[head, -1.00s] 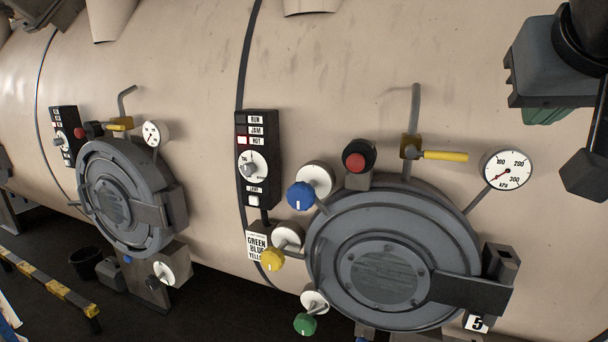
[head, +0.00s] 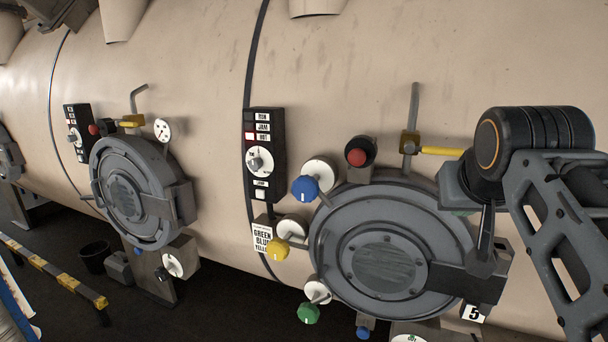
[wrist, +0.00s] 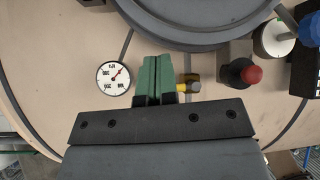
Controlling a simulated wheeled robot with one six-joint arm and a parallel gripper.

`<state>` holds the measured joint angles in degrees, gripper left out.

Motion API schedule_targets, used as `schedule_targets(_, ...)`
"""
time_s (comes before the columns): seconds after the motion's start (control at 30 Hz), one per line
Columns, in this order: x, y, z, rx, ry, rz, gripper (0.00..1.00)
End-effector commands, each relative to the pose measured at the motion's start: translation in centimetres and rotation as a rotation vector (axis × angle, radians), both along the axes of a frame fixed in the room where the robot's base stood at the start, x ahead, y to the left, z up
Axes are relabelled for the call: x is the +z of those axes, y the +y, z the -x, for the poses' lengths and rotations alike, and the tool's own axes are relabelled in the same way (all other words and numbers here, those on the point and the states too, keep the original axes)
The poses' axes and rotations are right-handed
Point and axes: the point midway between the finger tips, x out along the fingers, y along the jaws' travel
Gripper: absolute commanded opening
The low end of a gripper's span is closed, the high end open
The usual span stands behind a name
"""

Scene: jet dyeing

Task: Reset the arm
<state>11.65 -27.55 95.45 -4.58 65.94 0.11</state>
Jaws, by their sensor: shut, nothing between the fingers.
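My gripper shows in the wrist view, its two green fingers (wrist: 155,76) pressed together with nothing between them. They are in front of the beige vessel, between a round white pressure gauge (wrist: 114,77) and a yellow-handled valve (wrist: 187,87). In the head view my arm reaches in from the right, over the right side of the large grey round door (head: 338,235). It hides the gauge there and covers most of the gripper. The yellow valve handle (head: 441,151) ends close beside my wrist; I cannot tell whether they touch.
A red button (head: 357,157), blue knob (head: 305,188), yellow knob (head: 278,248) and green knob (head: 309,313) stick out around the door. A black control panel (head: 265,155) is left of them. A second door (head: 128,195) and a striped barrier (head: 45,268) are further left.

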Motion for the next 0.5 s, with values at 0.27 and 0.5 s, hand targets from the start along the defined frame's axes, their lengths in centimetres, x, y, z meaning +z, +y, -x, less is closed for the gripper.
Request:
schedule_targets(0.27, -17.9, 3.9, 1.2, 0.113, 0.231, -0.089, 0.0)
schedule_targets(0.5, -26.7, 6.2, 5.0, 0.169, 0.373, -0.124, 0.0)
